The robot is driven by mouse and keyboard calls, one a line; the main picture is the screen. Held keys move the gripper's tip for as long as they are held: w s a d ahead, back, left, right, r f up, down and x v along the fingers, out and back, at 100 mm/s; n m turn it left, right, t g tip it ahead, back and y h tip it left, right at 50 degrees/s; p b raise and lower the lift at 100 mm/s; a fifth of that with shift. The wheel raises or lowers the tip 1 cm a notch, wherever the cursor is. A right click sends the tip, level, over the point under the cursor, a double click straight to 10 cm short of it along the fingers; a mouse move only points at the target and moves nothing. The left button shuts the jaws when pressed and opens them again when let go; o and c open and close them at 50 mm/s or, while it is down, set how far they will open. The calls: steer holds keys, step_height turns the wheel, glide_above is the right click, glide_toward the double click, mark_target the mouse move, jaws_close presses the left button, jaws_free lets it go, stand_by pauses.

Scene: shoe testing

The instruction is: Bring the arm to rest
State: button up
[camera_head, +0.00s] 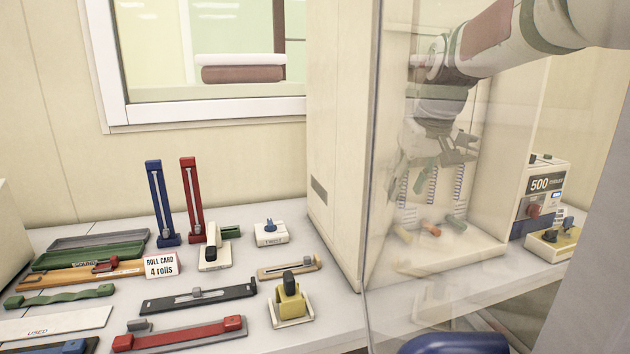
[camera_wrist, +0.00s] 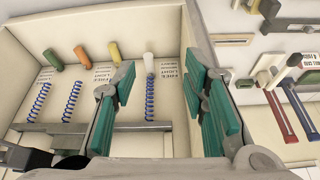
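My gripper (camera_head: 440,150) hangs inside the open-fronted cabinet (camera_head: 337,150), seen through a clear pane in the head view. In the wrist view my gripper (camera_wrist: 165,85) has its two teal-padded fingers spread apart, with nothing held between them. The cabinet's side wall edge shows between and beyond the fingers. My arm reaches in from the upper right of the head view, bent downward at the wrist.
Coil springs (camera_wrist: 72,100) and green, orange, yellow and white pegs (camera_wrist: 83,57) lie below my gripper in the cabinet. A "500" box (camera_head: 541,195) stands right of it. The left bench holds red and blue uprights (camera_head: 190,195), a yellow block (camera_head: 290,301) and several sliders.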

steer(key=s+m+p, duration=0.1)
steer(key=s, duration=1.9)
steer(key=s+f, duration=0.3)
steer(key=s, duration=0.4)
steer(key=s+f+m+h+p, duration=0.1)
steer(key=s+f, duration=0.1)
steer(key=s, duration=0.6)
steer(key=shift+a+f, duration=0.35)
steer(key=shift+f, duration=0.05)
